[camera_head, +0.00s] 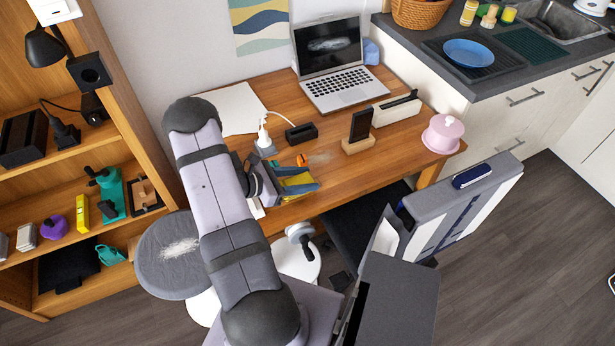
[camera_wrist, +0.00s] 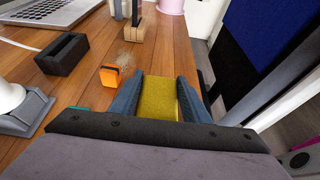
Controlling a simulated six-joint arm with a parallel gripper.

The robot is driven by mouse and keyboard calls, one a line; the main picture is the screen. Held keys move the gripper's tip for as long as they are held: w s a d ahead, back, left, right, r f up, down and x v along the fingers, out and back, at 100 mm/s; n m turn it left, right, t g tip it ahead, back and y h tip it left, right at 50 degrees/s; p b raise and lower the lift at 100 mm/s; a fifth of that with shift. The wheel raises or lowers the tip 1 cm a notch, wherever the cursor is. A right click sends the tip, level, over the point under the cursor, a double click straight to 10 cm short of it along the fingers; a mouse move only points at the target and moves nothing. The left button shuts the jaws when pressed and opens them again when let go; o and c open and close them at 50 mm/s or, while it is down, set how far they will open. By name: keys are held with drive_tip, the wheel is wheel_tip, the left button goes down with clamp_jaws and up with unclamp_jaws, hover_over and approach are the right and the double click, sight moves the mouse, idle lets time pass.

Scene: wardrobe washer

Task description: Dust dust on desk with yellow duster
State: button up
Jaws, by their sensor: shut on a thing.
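My gripper (camera_wrist: 160,95) is shut on the yellow duster (camera_wrist: 157,100), which sits between its two blue-grey fingers. In the head view my gripper (camera_head: 300,184) is over the front part of the wooden desk (camera_head: 283,92), and a bit of the yellow duster (camera_head: 297,180) shows there. A small patch of dust (camera_wrist: 126,61) lies on the desk just ahead of the duster and slightly left; it is faint in the head view (camera_head: 320,158). The duster and the dust look apart. Whether the duster touches the desk I cannot tell.
An orange block (camera_wrist: 109,76) lies beside the dust. A black holder (camera_head: 301,134), a phone on a wooden stand (camera_head: 358,146), a laptop (camera_head: 342,90) and a pink pot (camera_head: 443,134) stand on the desk. A chair (camera_head: 462,190) is at the desk's front right.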

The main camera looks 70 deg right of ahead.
drive_tip(key=shift+a, duration=0.1)
drive_tip(key=shift+w+a, duration=2.05)
drive_tip(key=shift+w, duration=0.05)
drive_tip(key=shift+s+d, duration=2.15)
drive_tip(key=shift+s+d+b, duration=0.65)
drive_tip(key=shift+s+d, duration=1.45)
